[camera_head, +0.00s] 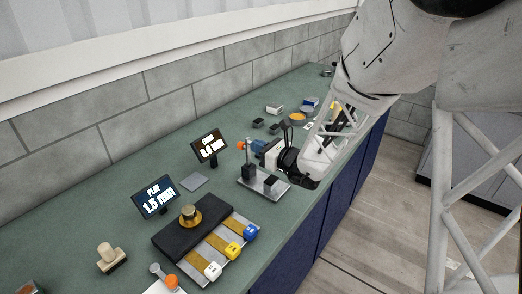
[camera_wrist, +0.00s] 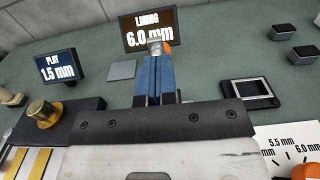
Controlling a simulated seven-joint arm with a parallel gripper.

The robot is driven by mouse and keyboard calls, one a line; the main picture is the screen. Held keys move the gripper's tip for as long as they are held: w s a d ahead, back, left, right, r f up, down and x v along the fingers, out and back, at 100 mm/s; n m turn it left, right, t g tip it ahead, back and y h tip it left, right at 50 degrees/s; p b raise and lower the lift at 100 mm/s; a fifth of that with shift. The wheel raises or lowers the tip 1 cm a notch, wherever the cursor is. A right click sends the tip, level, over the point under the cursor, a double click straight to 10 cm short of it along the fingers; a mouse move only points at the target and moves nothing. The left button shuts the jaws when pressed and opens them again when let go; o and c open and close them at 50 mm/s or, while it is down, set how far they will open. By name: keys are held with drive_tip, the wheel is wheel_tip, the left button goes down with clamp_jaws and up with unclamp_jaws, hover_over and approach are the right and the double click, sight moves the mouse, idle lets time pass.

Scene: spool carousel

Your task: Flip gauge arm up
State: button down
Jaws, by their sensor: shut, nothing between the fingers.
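The gauge stand (camera_head: 249,160) is a dark post on a light metal base plate (camera_head: 250,184), with dark blocks on it. An orange knob (camera_head: 241,146) shows at the post's upper left, close to my fingertips. In the wrist view the orange knob (camera_wrist: 168,47) and a small grey metal piece (camera_wrist: 155,46) show just beyond the blue fingertips. My gripper (camera_head: 256,145) is shut and empty, pointing toward the wall; its blue fingers (camera_wrist: 154,78) lie together in the wrist view. The fingers hide part of the gauge arm, so its angle and any contact cannot be told.
A "6.0 mm" display (camera_wrist: 150,25) stands behind the fingertips; a "1.5 mm" display (camera_head: 155,197) is to the left. A black block with a brass knob (camera_head: 190,215) and coloured tags lies front left. Small trays (camera_head: 275,109) and a printed scale (camera_wrist: 290,145) lie right.

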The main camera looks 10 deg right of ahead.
drive_tip(key=shift+w+a+r, duration=0.15)
drive_tip(key=shift+w+a, duration=0.15)
drive_tip(key=shift+s, duration=0.1)
drive_tip(key=r+v, duration=0.1)
drive_tip(key=v, duration=1.2)
drive_tip(key=shift+s+d+r, duration=0.2)
drive_tip(key=shift+s+d, duration=0.05)
drive_tip(key=shift+d, duration=0.05)
idle(0.3)
